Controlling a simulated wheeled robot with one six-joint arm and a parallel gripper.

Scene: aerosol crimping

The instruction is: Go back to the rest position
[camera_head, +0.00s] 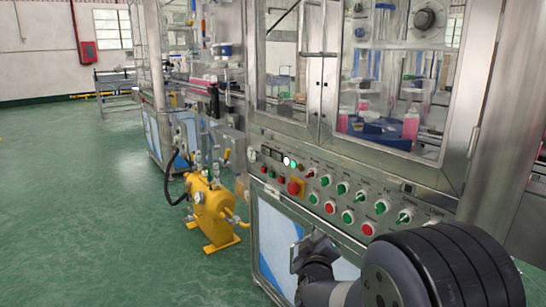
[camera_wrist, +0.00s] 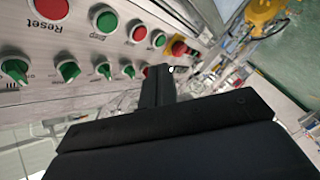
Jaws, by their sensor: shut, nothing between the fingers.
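My gripper (camera_head: 312,250) shows in the head view at the lower middle, in front of the machine's lower panel. It is shut and empty. In the wrist view my gripper (camera_wrist: 158,84) reaches up as a dark shape in front of the control panel (camera_wrist: 75,100). The control panel (camera_head: 330,210) carries red and green buttons and green rotary switches. A red button (camera_wrist: 48,8) labelled Reset is at the upper left of the wrist view. A red emergency stop (camera_head: 295,187) on a yellow plate sits near the panel's left part. I cannot tell whether the fingertips touch the panel.
The steel machine with glass doors (camera_head: 395,80) fills the right side; pink-filled bottles (camera_head: 411,124) stand inside. A yellow tank (camera_head: 212,212) stands on the floor left of the machine, with hoses attached. The green floor (camera_head: 75,200) at left is clear. A red box (camera_head: 88,52) hangs on the far wall.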

